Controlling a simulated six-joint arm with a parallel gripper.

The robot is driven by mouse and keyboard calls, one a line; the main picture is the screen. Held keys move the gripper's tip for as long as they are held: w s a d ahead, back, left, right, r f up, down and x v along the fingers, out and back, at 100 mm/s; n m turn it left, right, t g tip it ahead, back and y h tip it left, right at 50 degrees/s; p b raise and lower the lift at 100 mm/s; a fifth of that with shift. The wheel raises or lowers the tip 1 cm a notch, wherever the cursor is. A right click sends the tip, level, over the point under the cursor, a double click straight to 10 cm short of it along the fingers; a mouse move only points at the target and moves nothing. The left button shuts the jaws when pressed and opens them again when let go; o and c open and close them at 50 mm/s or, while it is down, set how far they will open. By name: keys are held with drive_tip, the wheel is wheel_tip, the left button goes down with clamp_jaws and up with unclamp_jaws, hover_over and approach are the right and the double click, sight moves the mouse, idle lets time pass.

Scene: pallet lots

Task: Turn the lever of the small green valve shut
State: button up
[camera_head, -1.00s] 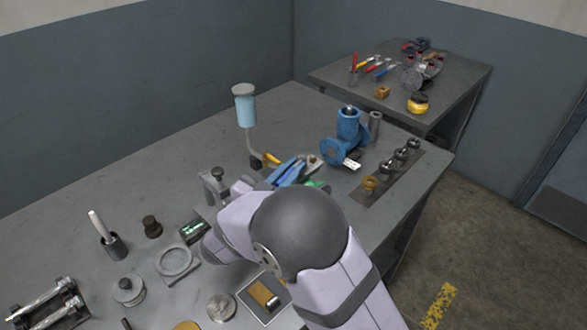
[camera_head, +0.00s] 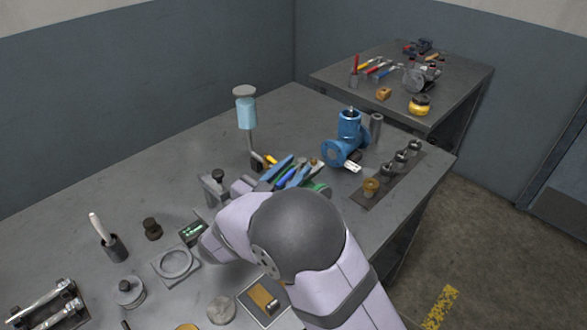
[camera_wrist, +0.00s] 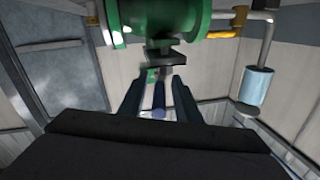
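The small green valve (camera_wrist: 160,18) fills the top of the wrist view, with its rounded body and flange showing. A dark block (camera_wrist: 163,57) sits just below its body. A slim dark-blue bar (camera_wrist: 158,98), seemingly the lever, points from there towards my gripper (camera_wrist: 158,90). My gripper's two fingers stand apart, one on each side of the bar, with gaps visible.
A light-blue cylinder on a pipe (camera_head: 246,112) stands behind the valve. A blue flanged valve (camera_head: 346,138) and a row of fittings (camera_head: 386,170) are to the right. A second table (camera_head: 450,95) stands behind.

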drive_tip(key=shift+b+v, duration=0.75)
drive_tip(key=shift+v, duration=2.8)
drive_tip(key=shift+r, duration=0.1)
